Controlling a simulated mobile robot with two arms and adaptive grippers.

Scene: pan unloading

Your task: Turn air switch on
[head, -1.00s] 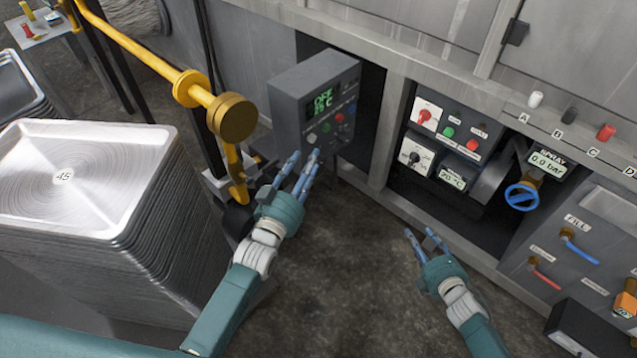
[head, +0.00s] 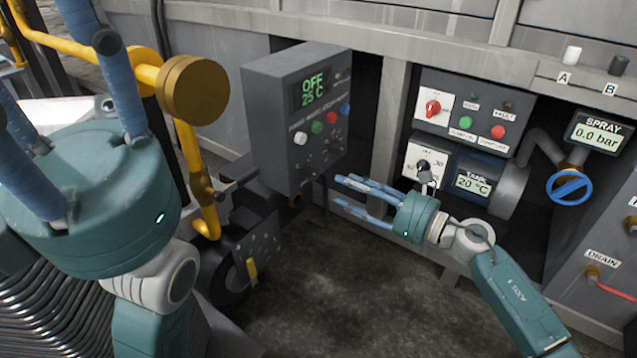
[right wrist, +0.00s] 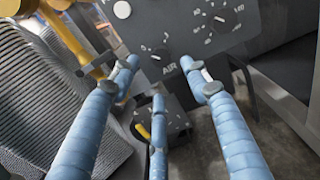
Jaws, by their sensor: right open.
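The air switch (right wrist: 160,54) is a small dark knob beside the label AIR on a dark control box, clearest in the right wrist view. The box (head: 272,120) in the head view has a green display reading OFF 25 C; its knobs are too dark to tell apart there. My right gripper (head: 348,196) is open and empty, right of the box's lower part, fingers pointing left. In the right wrist view its spread fingers (right wrist: 157,72) point at the air switch, apparently without touching it. My left gripper (head: 60,110) is large at the left, fingers spread, tips partly cut off.
A yellow pipe with a round brass cap (head: 194,90) stands left of the box. A recess to the right holds a panel with a red switch (head: 433,107), a tank display (head: 474,183) and a blue valve wheel (head: 570,187). The dark floor (head: 330,310) below is clear.

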